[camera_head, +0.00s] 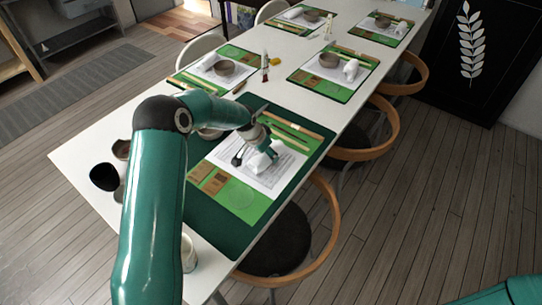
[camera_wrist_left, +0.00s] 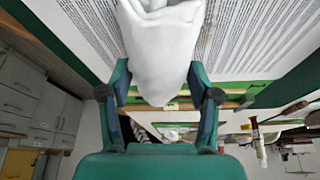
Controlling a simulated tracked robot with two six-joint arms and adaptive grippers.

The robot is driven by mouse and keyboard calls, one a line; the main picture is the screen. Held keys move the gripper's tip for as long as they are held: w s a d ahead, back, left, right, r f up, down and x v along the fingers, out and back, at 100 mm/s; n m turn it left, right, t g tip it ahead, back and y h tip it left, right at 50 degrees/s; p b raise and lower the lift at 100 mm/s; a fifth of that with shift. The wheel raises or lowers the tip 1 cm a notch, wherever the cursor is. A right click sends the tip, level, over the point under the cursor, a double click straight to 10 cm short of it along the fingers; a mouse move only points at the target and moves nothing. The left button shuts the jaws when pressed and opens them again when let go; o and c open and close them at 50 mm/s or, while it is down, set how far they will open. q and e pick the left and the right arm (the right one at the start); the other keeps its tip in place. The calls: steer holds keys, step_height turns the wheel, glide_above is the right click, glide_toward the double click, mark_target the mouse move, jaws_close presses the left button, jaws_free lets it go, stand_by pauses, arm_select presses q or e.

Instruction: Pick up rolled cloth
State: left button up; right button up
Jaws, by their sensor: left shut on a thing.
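The rolled cloth (camera_head: 258,163) is white and shows over the printed paper (camera_head: 285,172) of the nearest place setting. My left gripper (camera_head: 270,150) reaches down to it from above. In the left wrist view the cloth (camera_wrist_left: 160,45) sits between the two fingers of my left gripper (camera_wrist_left: 160,88), which are closed on its sides. I cannot tell whether the cloth touches the paper. My right gripper is not in view.
A dark green mat (camera_head: 214,222) lies under the near setting on the long white table (camera_head: 85,150). A bowl (camera_head: 210,133) is partly hidden behind my left arm. A white cup (camera_head: 187,253) stands near the front edge. Chairs (camera_head: 285,240) line the right side. Other set places (camera_head: 333,72) lie farther back.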

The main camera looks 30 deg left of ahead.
arm_select(q)
step_height(320, 180, up, 20)
steer(key=b, duration=0.1)
steer(key=shift+f+b, duration=0.2)
steer(key=shift+b, duration=0.15)
